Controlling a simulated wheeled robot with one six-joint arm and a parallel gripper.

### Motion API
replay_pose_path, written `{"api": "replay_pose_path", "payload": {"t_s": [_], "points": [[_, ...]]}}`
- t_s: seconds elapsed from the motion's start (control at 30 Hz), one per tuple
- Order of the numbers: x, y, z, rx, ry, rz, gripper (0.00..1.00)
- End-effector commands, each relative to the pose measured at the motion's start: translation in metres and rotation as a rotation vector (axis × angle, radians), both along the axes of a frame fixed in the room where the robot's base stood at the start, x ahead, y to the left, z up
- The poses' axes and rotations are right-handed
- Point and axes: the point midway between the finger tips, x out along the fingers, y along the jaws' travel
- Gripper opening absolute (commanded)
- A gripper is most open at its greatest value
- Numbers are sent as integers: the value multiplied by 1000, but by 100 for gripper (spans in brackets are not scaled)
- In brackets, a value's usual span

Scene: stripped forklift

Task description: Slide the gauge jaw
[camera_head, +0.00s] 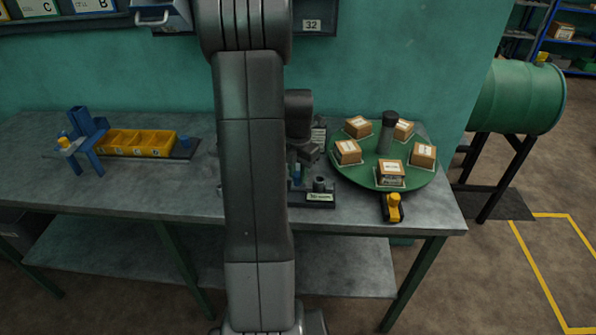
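My arm fills the middle of the head view and bends down at a dark wrist (299,110). Below it, my gripper (299,168) is small and dark, partly hidden by the arm and blended with a fixture behind; its fingers cannot be made out. A dark fixture (322,200) with a pale label, a round post and a small blue part stands on the bench beneath the wrist; its left side is hidden by my arm. No gauge jaw can be clearly identified there. A blue stand (88,137) with a yellow-topped part is at the bench's left.
A yellow compartment tray (137,143) sits beside the blue stand. Right of the fixture, a green round turntable (362,172) carries several brown boxes around a dark post. A yellow-and-black part (392,207) is at its front edge. The grey bench (190,190) is clear at front left.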

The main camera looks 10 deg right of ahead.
Motion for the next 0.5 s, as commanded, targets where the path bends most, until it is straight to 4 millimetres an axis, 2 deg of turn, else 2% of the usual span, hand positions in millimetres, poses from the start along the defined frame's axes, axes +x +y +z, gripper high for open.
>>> {"api": "replay_pose_path", "payload": {"t_s": [0.03, 0.1, 0.3, 0.5], "points": [[0, 0, 0, 0, 0, 0, 13], [0, 0, 0, 0, 0, 0, 0], [1, 3, 0, 0, 0, 1, 0], [8, 25, 0, 0, -1, 4, 0]]}}
